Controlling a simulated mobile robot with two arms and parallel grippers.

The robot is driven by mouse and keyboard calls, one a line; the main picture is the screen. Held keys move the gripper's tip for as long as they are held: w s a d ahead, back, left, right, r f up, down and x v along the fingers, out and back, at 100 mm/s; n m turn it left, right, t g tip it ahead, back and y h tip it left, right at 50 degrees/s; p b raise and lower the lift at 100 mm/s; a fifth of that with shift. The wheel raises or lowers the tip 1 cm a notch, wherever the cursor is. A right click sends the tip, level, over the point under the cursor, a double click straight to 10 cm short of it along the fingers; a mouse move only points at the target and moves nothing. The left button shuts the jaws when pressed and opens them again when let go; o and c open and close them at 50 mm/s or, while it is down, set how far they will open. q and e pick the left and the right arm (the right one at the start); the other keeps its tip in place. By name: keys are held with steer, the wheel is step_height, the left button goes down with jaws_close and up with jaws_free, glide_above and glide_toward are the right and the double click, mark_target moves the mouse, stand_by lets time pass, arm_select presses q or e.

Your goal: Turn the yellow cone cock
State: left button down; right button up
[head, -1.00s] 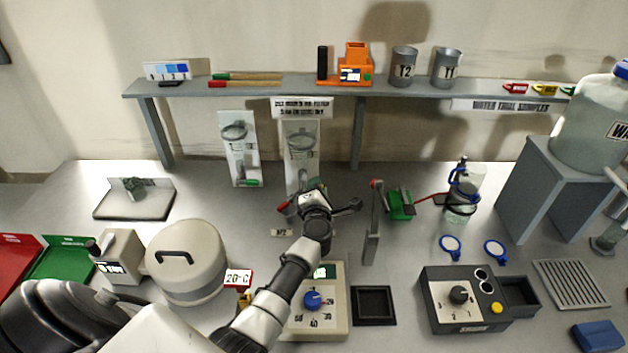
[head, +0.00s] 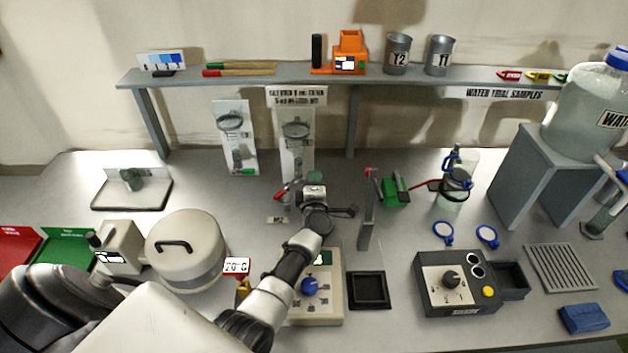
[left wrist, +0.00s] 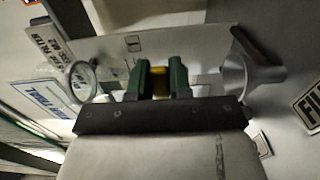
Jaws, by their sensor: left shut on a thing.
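My left gripper (head: 314,190) is at the middle back of the bench in the head view, in front of the upright boards under the shelf. In the left wrist view its two green fingers (left wrist: 159,82) are shut on the small yellow cone cock (left wrist: 159,85), one on each side of it. In the head view the cock is hidden by the gripper. My right gripper is not in view.
A grey upright post (head: 367,215) and a green block (head: 396,192) stand just right of the gripper. A blue-knob device (head: 322,308) and a black square tray (head: 368,289) lie in front. A white round pot (head: 185,250) stands to the left. Bare bench shows around 220,200.

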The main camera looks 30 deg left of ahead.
arm_select(q)
steer(key=shift+f, duration=0.15)
steer(key=c, duration=1)
jaws_free()
steer(key=shift+c, duration=0.2)
